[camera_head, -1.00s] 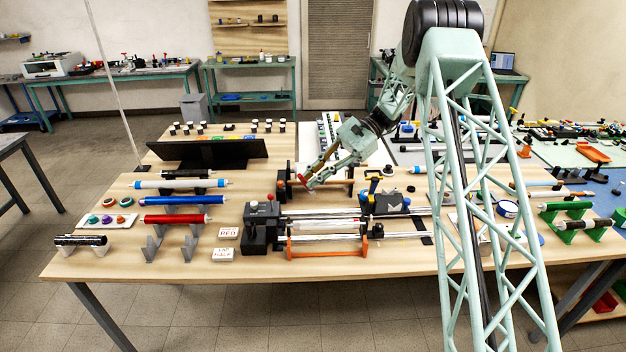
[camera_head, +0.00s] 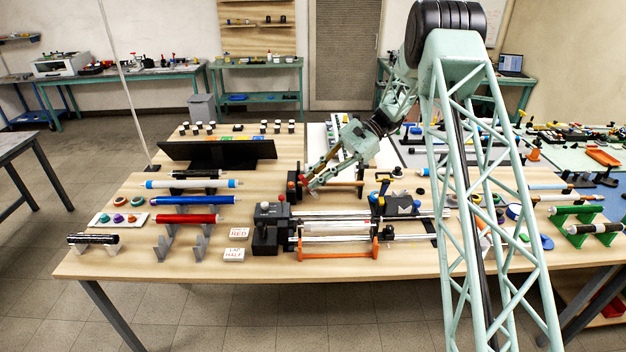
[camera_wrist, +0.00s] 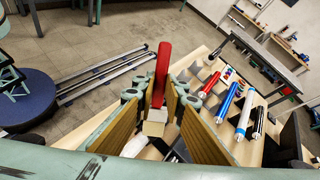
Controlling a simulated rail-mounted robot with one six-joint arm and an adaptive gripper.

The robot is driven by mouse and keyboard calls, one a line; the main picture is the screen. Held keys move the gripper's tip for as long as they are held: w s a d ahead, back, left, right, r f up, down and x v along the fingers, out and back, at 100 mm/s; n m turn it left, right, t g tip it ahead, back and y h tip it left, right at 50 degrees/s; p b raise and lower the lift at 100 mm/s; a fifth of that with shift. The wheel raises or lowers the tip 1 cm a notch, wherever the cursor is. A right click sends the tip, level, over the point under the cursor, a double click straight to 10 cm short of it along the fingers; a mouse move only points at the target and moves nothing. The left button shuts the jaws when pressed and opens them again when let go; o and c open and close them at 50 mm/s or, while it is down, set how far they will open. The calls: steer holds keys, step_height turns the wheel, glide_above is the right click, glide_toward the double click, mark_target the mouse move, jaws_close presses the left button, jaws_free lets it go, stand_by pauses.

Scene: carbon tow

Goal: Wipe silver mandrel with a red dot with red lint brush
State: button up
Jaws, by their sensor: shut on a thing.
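My gripper (camera_head: 314,182) is above the middle of the table, behind the winding machine. In the wrist view its two tan-padded fingers (camera_wrist: 160,112) are closed around the red lint brush (camera_wrist: 163,66). The brush's red part points away from the fingers, with a pale block between them. In the head view the brush is too small to make out clearly. A silver mandrel (camera_head: 338,228) lies level in the winding machine, in front of and below my gripper. The gripper and mandrel appear apart.
Red (camera_head: 187,218), blue (camera_head: 190,201) and white (camera_head: 190,184) tubes rest on stands at left. A black panel (camera_head: 216,152) stands behind them. The table's front edge is mostly clear.

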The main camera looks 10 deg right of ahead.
steer(key=shift+f+b, duration=0.85)
steer(key=shift+f, duration=1.35)
steer(key=shift+r+b, duration=0.15)
steer(key=shift+b, duration=1.1)
steer(key=shift+r+b, duration=0.3)
steer(key=shift+b, duration=0.1)
